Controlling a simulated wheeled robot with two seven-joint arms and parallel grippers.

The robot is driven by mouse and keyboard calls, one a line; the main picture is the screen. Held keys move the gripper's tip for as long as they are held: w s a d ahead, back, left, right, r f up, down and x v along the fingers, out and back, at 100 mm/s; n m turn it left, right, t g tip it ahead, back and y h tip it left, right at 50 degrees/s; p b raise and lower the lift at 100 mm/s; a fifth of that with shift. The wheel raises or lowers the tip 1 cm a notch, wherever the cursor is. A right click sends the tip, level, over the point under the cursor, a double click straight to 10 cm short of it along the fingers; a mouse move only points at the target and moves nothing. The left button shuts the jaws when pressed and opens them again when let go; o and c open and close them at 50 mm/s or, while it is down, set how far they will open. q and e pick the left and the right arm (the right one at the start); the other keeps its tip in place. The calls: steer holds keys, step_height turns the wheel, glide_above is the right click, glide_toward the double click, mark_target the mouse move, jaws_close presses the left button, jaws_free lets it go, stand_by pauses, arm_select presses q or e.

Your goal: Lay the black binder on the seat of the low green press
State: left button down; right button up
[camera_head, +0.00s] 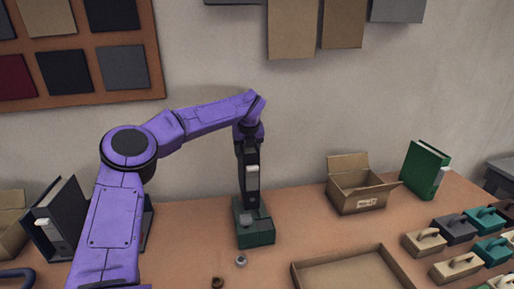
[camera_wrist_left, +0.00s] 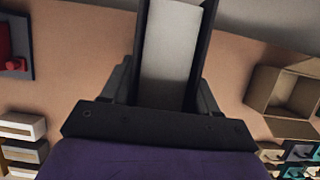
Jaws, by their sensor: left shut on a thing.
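The black binder (camera_head: 251,190) hangs upright in my left gripper (camera_head: 247,146), with its pale label facing the camera. In the left wrist view the binder (camera_wrist_left: 171,45) shows its white pages between two black covers, held between the fingers of my left gripper (camera_wrist_left: 165,95). The low green press (camera_head: 256,232) is on the table directly below the binder. The binder's lower end overlaps the press in the picture; I cannot tell whether they touch. The press's seat is largely hidden. My right gripper is not in view.
An open cardboard box (camera_head: 358,197) and a green binder (camera_head: 425,170) stand to the right. An empty shallow tray (camera_head: 345,275) lies at the front. Several handled blocks (camera_head: 455,229) fill the right side. A dark binder (camera_head: 60,215) stands at the left. Small knobs (camera_head: 241,260) lie before the press.

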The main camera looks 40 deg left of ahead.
mark_target(249, 151)
arm_select(q)
step_height(249, 151, down, 8)
steer(key=b, duration=0.6)
stand_by(0.4)
steer(key=shift+s+d, duration=0.1)
steer(key=shift+c, duration=1)
jaws_free()
steer(key=b+v, duration=0.2)
steer(key=v, duration=0.8)
steer(key=shift+s+d+r, duration=0.1)
steer(key=shift+r, duration=0.1)
